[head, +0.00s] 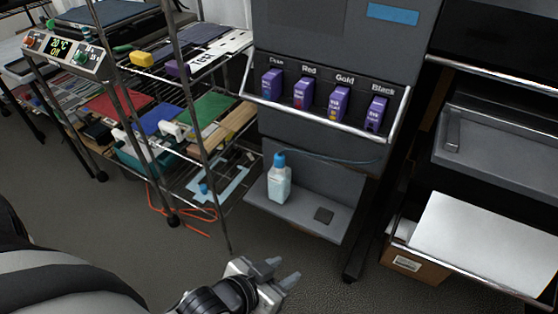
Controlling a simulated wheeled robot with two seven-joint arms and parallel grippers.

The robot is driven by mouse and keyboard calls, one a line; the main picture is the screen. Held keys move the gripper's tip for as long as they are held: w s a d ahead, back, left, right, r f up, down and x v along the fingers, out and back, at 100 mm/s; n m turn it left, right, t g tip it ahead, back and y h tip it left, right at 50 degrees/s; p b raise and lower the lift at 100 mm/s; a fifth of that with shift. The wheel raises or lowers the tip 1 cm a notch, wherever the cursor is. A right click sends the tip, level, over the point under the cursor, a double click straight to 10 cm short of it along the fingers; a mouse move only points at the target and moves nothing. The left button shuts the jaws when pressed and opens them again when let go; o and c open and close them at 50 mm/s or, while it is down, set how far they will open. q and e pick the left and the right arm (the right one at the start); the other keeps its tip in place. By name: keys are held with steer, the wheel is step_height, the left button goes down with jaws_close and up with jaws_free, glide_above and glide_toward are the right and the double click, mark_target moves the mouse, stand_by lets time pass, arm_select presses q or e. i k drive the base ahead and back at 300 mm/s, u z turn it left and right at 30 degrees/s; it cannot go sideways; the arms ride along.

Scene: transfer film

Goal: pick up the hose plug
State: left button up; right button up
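A clear bottle (279,184) with pale liquid stands upright on the low grey shelf of the machine. A blue cap-like plug (279,160) sits on its neck, and a thin blue hose (330,160) runs from it to the right; I take this as the hose plug. My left gripper (284,270) is at the bottom middle, below and in front of the shelf, apart from the bottle. Its two fingers are spread and nothing shows between them. My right gripper is not in view.
A wire cart (228,200) is at left; a cardboard box (412,266) and white sheet (490,240) are at right.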

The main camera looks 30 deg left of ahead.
mark_target(279, 162)
steer(key=u, duration=1.35)
steer(key=k, duration=0.25)
steer(key=u, duration=0.3)
steer(key=i, duration=0.95)
